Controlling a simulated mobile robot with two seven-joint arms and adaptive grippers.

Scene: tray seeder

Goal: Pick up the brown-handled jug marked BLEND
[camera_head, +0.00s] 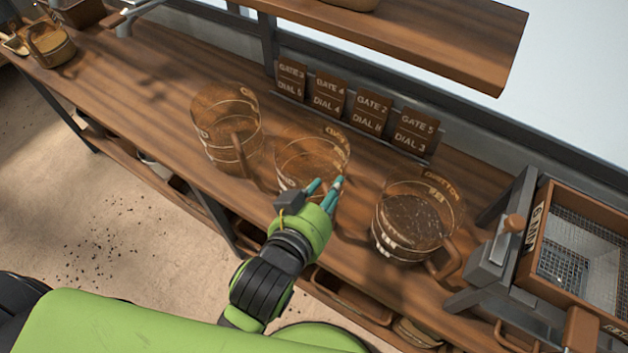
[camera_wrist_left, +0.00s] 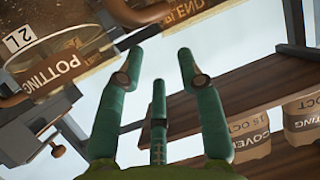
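The jug marked BLEND shows its lettering (camera_wrist_left: 185,10) at the top edge of the left wrist view, with a brown handle (camera_wrist_left: 140,12) beside it. It appears to be the middle clear jug (camera_head: 308,152) on the bench in the head view, where its own lettering is too blurred to read. My left gripper (camera_head: 326,192) is at the near side of this jug, partly covering its lower front and handle. In the left wrist view its green fingers (camera_wrist_left: 160,75) are spread with nothing between them; the handle lies just beyond the tips. My right gripper is not in view.
A jug of dark mix (camera_head: 410,222) stands to the right; POTTING (camera_wrist_left: 52,75) shows in the wrist view. Another clear jug (camera_head: 226,125) stands left. Gate and dial cards (camera_head: 370,112) line the back. A shelf (camera_head: 420,40) overhangs. A mesh-topped machine (camera_head: 585,245) is at right.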

